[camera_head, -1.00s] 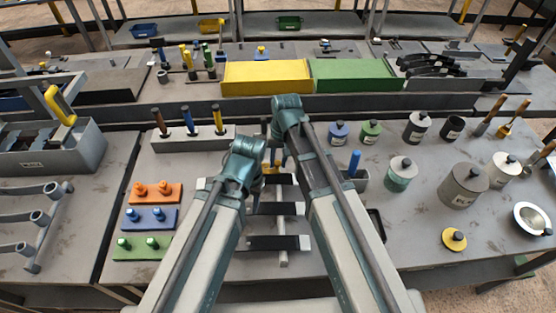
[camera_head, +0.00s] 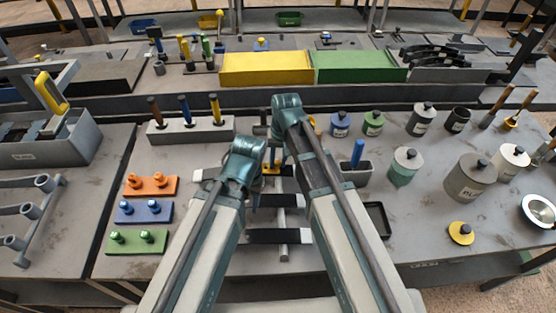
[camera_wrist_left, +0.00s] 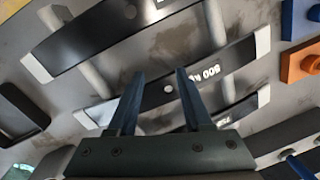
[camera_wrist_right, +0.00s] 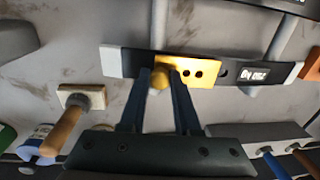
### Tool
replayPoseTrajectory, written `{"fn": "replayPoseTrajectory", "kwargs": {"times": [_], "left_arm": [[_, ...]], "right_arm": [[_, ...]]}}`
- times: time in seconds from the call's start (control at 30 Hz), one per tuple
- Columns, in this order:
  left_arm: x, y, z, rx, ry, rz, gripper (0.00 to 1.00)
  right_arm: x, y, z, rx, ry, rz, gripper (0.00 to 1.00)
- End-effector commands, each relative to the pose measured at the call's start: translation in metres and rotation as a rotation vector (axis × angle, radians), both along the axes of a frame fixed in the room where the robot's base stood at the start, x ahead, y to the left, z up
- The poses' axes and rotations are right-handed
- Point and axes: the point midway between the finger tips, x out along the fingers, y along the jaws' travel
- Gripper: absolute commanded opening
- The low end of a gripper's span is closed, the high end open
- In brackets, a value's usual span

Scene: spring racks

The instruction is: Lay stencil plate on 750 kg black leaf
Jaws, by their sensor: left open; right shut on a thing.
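The yellow stencil plate (camera_wrist_right: 187,69) has a round knob and dark holes in the right wrist view. My right gripper (camera_wrist_right: 160,78) is shut on its knob. The plate overlaps the middle of a black leaf (camera_wrist_right: 118,62) with pale ends, whose upside-down label appears to read 750 kg. I cannot tell whether plate and leaf touch.
An orange block (camera_head: 151,187) and blue and green ones stand left of the rack. A holder (camera_head: 190,136) with several handled tools is behind them. Pots, including a large grey one (camera_head: 468,180), stand on the right.

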Motion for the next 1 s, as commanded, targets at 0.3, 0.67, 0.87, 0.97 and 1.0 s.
{"fn": "replayPoseTrajectory", "kwargs": {"times": [0.3,0.67,0.87,0.97,1.0], "left_arm": [[0.0000,0.0000,-0.0015,0.000,0.000,0.000,0.50],[0.0000,0.0000,-0.0055,0.000,0.000,0.000,0.50],[0.0000,0.0000,-0.0054,0.000,0.000,0.000,0.50],[0.0000,0.0000,-0.0054,0.000,0.000,0.000,0.50],[0.0000,0.0000,-0.0055,0.000,0.000,0.000,0.50]], "right_arm": [[0.0000,0.0000,-0.0015,0.000,0.000,0.000,0.00],[0.0000,0.0000,-0.0055,0.000,0.000,0.000,0.45],[0.0000,0.0000,-0.0054,0.000,0.000,0.000,0.66],[0.0001,0.0000,-0.0055,0.000,0.000,0.000,0.66],[0.0001,0.0000,-0.0055,0.000,0.000,0.000,0.68]]}}
